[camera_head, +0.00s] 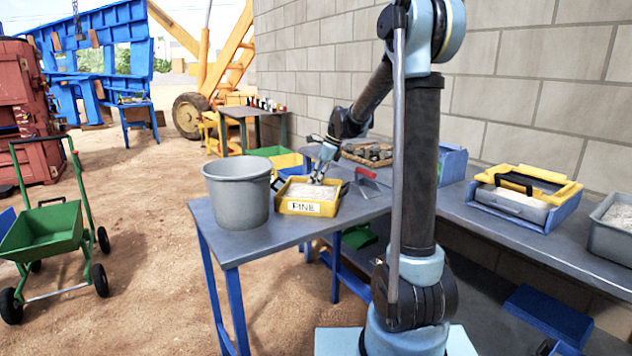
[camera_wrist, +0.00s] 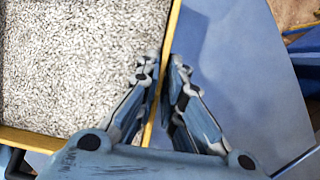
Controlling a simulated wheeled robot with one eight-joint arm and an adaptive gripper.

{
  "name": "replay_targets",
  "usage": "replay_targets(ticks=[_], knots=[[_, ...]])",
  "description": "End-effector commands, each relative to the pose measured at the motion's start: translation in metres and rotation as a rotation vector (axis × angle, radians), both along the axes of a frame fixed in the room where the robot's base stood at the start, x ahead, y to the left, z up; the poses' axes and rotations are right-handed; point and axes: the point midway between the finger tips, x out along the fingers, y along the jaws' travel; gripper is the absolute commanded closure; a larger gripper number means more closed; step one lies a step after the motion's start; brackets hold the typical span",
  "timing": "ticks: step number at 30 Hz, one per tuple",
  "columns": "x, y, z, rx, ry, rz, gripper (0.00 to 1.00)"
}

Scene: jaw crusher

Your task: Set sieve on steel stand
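A yellow tray marked FINE (camera_head: 299,207), with black side handles, holds pale gravel on the blue-legged table. I cannot tell whether it is the sieve. My gripper (camera_head: 318,180) is over its back part. In the wrist view my gripper (camera_wrist: 163,75) has one finger on each side of the tray's yellow wall (camera_wrist: 174,25) and looks closed on it. Gravel (camera_wrist: 75,65) lies beside the left finger. Another yellow frame (camera_head: 540,178) with a black handle sits over a grey tray in a blue holder (camera_head: 562,213) on the right bench. No stand is clearly identifiable as the steel one.
A grey bucket (camera_head: 237,192) stands close left of the FINE tray. A red-handled tool (camera_head: 367,180) lies right of it. A grey tray (camera_head: 612,234) of pale material is at the far right. A green cart (camera_head: 45,232) stands on the dirt.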

Motion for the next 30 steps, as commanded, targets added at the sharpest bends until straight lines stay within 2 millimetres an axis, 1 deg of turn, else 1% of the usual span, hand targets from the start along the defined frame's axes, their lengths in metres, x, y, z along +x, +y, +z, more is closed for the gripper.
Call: replay_targets(ticks=[10,14,17,20,27,30], knots=[[0.0,0.0,0.0,0.0,0.0,0.0,0.75],[0.0,-0.001,0.004,0.0,0.0,-0.001,0.75],[-0.001,-0.006,0.014,0.0,0.0,-0.002,0.75],[-0.002,-0.012,0.029,0.0,0.0,-0.002,0.75],[-0.004,-0.03,0.072,0.0,0.001,-0.002,0.75],[-0.005,-0.036,0.087,0.0,0.0,-0.001,0.75]])
